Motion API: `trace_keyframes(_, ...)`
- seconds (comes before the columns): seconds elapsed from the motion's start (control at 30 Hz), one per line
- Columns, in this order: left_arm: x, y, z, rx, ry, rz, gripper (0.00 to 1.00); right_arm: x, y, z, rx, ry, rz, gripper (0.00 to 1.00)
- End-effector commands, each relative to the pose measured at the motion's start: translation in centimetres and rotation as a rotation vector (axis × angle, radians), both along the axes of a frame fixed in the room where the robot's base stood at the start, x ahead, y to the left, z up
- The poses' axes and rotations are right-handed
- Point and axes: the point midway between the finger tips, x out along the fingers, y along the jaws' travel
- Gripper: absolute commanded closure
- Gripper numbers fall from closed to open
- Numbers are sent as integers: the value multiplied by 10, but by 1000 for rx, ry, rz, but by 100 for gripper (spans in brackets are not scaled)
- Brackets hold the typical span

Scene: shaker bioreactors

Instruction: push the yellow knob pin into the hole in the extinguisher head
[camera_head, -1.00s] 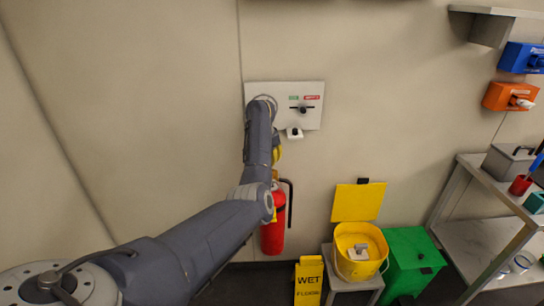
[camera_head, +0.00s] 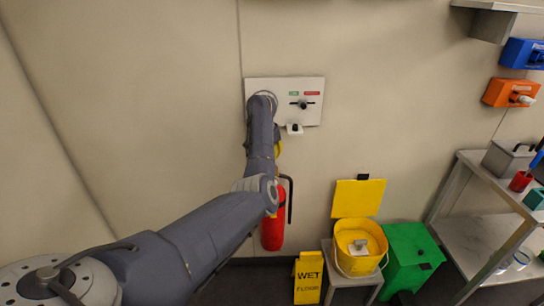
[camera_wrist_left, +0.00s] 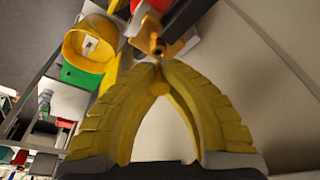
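The red extinguisher (camera_head: 272,228) hangs at the wall in the head view, its top mostly hidden by my left arm. In the left wrist view its brass-coloured head (camera_wrist_left: 150,38) lies just beyond my fingertips, beside a dark handle (camera_wrist_left: 186,18). My left gripper (camera_wrist_left: 158,66) has its yellow fingertips together. The yellow knob (camera_wrist_left: 158,88) of the pin shows between the fingers, just behind the tips. The pin's shaft and the hole are too small or hidden to tell whether they meet. In the head view only a yellow bit of this gripper (camera_head: 278,150) shows. My right gripper is not in view.
A white wall panel (camera_head: 312,88) with a dark switch is above the extinguisher. A yellow wet-floor sign (camera_head: 308,279), a yellow bucket (camera_head: 345,266) and a green bin (camera_head: 408,254) stand at lower right. A metal shelf (camera_head: 470,175) is farther right.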

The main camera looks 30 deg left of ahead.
Motion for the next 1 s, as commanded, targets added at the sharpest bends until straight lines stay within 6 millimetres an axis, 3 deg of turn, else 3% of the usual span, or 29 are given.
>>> trace_keyframes(1.0, 0, 0, -8, -1, 0, 0, 100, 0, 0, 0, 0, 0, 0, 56)
